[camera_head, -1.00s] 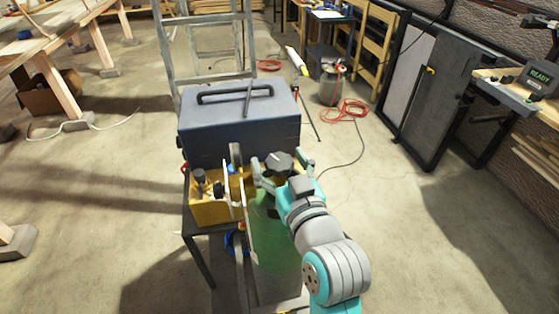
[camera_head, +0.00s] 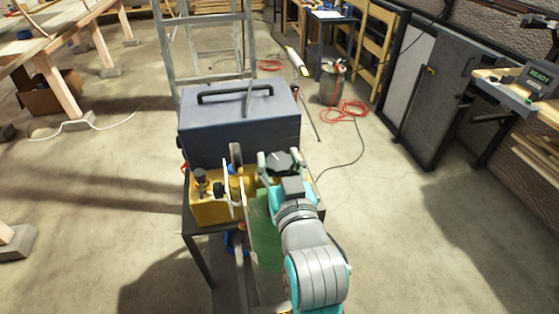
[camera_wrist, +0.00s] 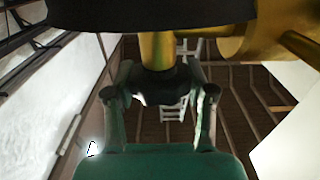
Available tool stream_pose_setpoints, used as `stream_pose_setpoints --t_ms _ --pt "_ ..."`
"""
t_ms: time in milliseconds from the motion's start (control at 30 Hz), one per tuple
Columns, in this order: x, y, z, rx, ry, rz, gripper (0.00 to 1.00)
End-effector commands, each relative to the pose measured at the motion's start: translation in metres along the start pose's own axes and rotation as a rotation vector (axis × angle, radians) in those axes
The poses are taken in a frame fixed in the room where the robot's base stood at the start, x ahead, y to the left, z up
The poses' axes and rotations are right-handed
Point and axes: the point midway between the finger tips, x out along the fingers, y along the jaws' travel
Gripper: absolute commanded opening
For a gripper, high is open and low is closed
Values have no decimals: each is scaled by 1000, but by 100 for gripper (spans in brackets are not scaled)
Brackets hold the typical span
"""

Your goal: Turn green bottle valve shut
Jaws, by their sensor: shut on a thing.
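The green bottle (camera_head: 264,235) stands upright on a dark stand, partly hidden behind my arm. Its black valve knob (camera_head: 281,161) is at the top. My gripper (camera_head: 280,163) has one finger on each side of the knob and is shut on it. In the wrist view the fingers of my gripper (camera_wrist: 162,94) press on the dark knob (camera_wrist: 158,88) from both sides. A brass stem (camera_wrist: 157,50) meets the knob there. The bottle's lower part is mostly hidden.
A blue-grey case (camera_head: 235,125) with a handle stands right behind the bottle. A yellow holder (camera_head: 209,212) with fittings and upright pale discs (camera_head: 226,178) is close on the left. A ladder (camera_head: 209,45) stands behind.

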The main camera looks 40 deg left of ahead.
Motion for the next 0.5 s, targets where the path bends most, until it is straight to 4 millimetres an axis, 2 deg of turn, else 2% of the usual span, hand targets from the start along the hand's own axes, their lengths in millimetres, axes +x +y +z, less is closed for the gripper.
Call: stream_pose_setpoints --t_ms 500 --pt "1 -1 2 -1 -5 224 20"
